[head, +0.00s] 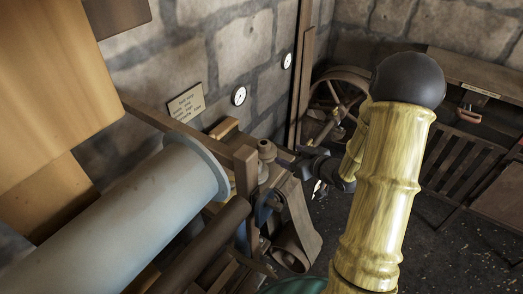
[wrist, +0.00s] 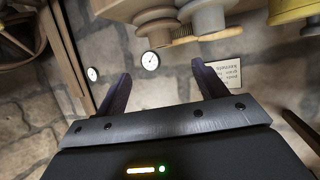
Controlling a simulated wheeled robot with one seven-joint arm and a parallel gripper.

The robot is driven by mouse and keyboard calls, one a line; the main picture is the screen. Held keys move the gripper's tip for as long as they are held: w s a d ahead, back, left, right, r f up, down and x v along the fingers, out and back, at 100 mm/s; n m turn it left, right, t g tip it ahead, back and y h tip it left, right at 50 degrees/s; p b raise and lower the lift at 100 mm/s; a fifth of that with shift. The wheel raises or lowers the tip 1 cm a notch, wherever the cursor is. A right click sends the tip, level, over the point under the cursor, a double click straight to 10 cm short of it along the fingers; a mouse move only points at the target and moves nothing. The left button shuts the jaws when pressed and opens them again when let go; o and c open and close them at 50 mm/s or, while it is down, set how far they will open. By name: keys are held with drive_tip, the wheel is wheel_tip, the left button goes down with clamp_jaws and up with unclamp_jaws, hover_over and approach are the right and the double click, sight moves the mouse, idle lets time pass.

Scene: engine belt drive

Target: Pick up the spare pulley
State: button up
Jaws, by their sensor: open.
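My gripper (wrist: 162,86) is open in the wrist view, with its two dark fingers apart and nothing between them. In the head view, my yellow arm hides part of the gripper (head: 318,187), which is beside the belt machinery. At the top edge of the wrist view, just beyond the fingertips, are a grey round pulley-like part (wrist: 207,17) and a brown round part (wrist: 157,24). I cannot tell which, if either, is the spare pulley. A small brown spool-like part (head: 266,151) shows beside a wooden post in the head view.
A large grey cylinder (head: 125,215) and a hanging belt (head: 297,232) are left of my arm. White gauges (head: 239,95) and a sign (head: 186,103) are on the stone wall. A spoked wheel (head: 340,92) stands behind. A wooden bench (head: 480,75) is at the right.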

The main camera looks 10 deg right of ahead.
sight(268, 145)
drive_tip(key=p+x, duration=0.2)
drive_tip(key=x, duration=0.9)
drive_tip(key=shift+w+a+f+p, duration=0.15)
drive_tip(key=shift+w+a+p, duration=0.05)
drive_tip(key=shift+p, duration=0.1)
drive_tip(key=shift+w, duration=0.15)
drive_tip(key=shift+w+a, duration=0.15)
drive_tip(key=shift+w, duration=0.1)
drive_tip(key=p+x, duration=0.2)
drive_tip(key=x, duration=0.2)
drive_tip(key=shift+w+f, duration=0.1)
drive_tip(key=shift+a, duration=0.15)
drive_tip(key=shift+f, duration=0.1)
clamp_jaws()
